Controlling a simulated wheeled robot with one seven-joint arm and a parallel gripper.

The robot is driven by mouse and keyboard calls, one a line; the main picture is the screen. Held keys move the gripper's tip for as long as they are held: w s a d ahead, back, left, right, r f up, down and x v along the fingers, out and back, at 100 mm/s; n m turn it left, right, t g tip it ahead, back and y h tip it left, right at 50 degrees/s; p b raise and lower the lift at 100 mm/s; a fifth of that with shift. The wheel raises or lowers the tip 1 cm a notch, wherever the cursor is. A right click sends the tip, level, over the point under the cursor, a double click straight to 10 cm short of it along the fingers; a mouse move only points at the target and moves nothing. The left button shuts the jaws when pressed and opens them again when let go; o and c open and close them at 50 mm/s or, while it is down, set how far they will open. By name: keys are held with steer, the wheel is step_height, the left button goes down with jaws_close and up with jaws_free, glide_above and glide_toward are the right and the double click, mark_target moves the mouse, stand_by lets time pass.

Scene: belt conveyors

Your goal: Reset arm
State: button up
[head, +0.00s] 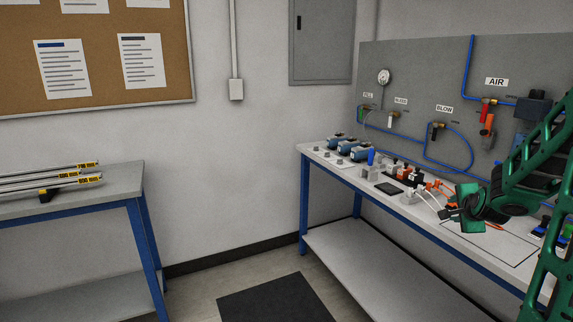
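My green arm enters the head view from the right edge. My gripper (447,214) is at its end, above the front part of the right workbench (345,236). It points left, close to some small orange and white fittings (434,188) on the bench. The gripper is small and dark here, and I cannot tell whether its fingers are open or shut or whether it holds anything. I cannot tell whether it touches the fittings.
A grey panel (420,70) with blue air lines, valves and a gauge (384,76) stands behind the bench. Blue devices (347,146) sit at the bench's far end. A left bench (125,178) holds labelled rods (50,178). Floor with a dark mat (275,298) lies between.

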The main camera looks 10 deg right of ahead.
steer(key=s+a+n+g+y, duration=0.2)
steer(key=s+a+n, duration=0.3)
steer(key=s+a, duration=0.3)
steer(key=s+a+n+g+y, duration=0.2)
steer(key=s+a+n+g, duration=0.2)
steer(key=s+a, duration=0.4)
steer(key=s+a+n+g+y, duration=0.2)
steer(key=s+a+n+g, duration=0.2)
steer(key=s, duration=1.4)
steer(key=a+n, duration=0.2)
steer(key=a, duration=0.2)
steer(key=shift+s+a, duration=0.35)
steer(key=shift+f, duration=0.1)
